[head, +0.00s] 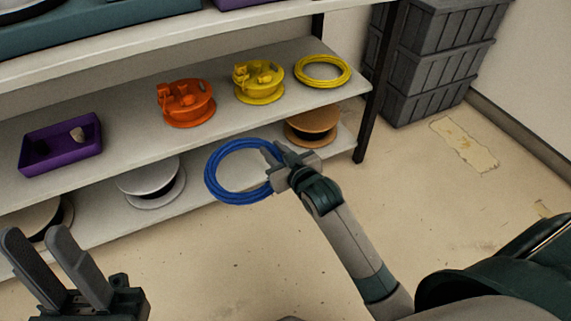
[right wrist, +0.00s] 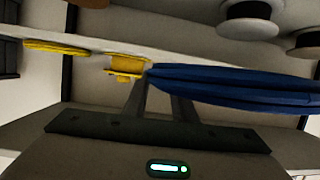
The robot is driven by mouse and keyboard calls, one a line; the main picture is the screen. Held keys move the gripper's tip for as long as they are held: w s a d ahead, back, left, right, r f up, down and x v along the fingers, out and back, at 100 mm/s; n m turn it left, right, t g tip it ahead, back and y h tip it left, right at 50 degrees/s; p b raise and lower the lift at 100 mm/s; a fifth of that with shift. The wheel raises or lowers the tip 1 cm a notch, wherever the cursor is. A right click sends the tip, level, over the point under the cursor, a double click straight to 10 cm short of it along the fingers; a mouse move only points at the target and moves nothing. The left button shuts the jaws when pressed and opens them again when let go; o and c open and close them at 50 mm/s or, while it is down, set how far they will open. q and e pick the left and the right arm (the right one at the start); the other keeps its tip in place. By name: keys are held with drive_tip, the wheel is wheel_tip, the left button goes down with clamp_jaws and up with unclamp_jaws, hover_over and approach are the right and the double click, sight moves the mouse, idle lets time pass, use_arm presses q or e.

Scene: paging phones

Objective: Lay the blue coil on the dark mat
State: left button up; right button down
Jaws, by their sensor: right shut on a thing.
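The blue coil (head: 212,175) is a ring of blue cable, held in the air in front of the shelf. My right gripper (head: 274,160) is shut on its right side. In the right wrist view the coil (right wrist: 240,86) shows edge-on, reaching right from between the fingers of my right gripper (right wrist: 160,95). My left gripper (head: 38,245) is open and empty at the lower left, its two fingers apart. I see no dark mat in either view.
The shelf's middle board (head: 130,115) carries a purple tray (head: 62,160), an orange reel (head: 186,103), a yellow reel (head: 258,82) and a yellow coil (head: 322,71). Several reels, one brown (head: 313,124), stand below.

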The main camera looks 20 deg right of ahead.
drive_tip(key=s+r, duration=0.3)
drive_tip(key=r, duration=0.3)
drive_tip(key=s+a+r+m+h, duration=0.1)
drive_tip(key=s+r, duration=0.2)
drive_tip(key=r, duration=0.4)
drive_tip(key=shift+s+a+r, duration=0.25)
drive_tip(key=shift+s, duration=0.15)
drive_tip(key=shift+d, duration=0.1)
